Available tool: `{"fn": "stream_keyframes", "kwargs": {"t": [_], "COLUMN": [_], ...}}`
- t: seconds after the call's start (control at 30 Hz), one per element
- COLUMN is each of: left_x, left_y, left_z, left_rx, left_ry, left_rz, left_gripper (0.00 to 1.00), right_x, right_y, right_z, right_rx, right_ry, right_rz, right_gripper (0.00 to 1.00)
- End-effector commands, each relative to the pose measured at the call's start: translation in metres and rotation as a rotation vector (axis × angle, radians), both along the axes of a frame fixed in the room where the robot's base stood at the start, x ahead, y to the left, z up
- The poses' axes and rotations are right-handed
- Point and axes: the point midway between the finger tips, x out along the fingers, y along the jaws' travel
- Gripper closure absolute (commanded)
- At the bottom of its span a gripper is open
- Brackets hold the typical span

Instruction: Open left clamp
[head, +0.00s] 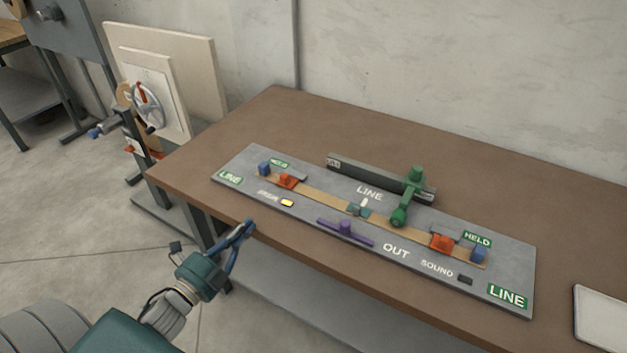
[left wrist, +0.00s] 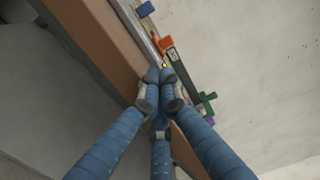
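The left clamp (head: 287,181) is a small orange-red piece at the left end of a tan strip on a grey board, with a blue block (head: 264,168) beside it. In the left wrist view the orange clamp (left wrist: 165,45) and the blue block (left wrist: 144,9) show beyond my fingertips. My left gripper (head: 248,226) is off the table's front edge, in front of the board and apart from the clamp. Its blue fingers (left wrist: 160,75) come together at the tips with nothing between them. Whether the clamp is open or shut is too small to tell. My right gripper is not in view.
The grey board (head: 232,168) lies on a brown table (head: 300,115). It carries a purple handle (head: 345,231), a green lever (head: 404,205), a dark green bar (head: 365,175) and another orange clamp (head: 442,242). A white tray (head: 603,318) lies at right. A handwheel (head: 148,107) stands beyond the table's left.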

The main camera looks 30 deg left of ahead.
Motion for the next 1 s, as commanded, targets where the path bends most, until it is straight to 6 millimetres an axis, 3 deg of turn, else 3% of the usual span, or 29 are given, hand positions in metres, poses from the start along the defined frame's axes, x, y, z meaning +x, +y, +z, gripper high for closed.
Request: {"fn": "stream_keyframes", "kwargs": {"t": [0.17, 0.4, 0.7, 1.0], "left_x": [0.011, 0.057, 0.116, 0.139], "left_y": [-0.002, -0.006, -0.010, -0.012], "left_z": [0.012, 0.015, 0.015, 0.013], "left_rx": [0.026, 0.023, 0.020, 0.021], "left_ry": [-0.021, -0.022, -0.019, -0.017], "left_rz": [-0.010, -0.010, -0.008, -0.008], "left_gripper": [1.00, 1.00, 1.00, 1.00], "right_x": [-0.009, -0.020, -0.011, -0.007], "right_y": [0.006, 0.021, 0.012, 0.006], "right_z": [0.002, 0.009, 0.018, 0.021], "right_rx": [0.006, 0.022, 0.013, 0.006], "right_ry": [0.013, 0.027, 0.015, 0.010], "right_rz": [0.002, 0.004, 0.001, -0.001], "right_gripper": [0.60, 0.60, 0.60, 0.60]}}
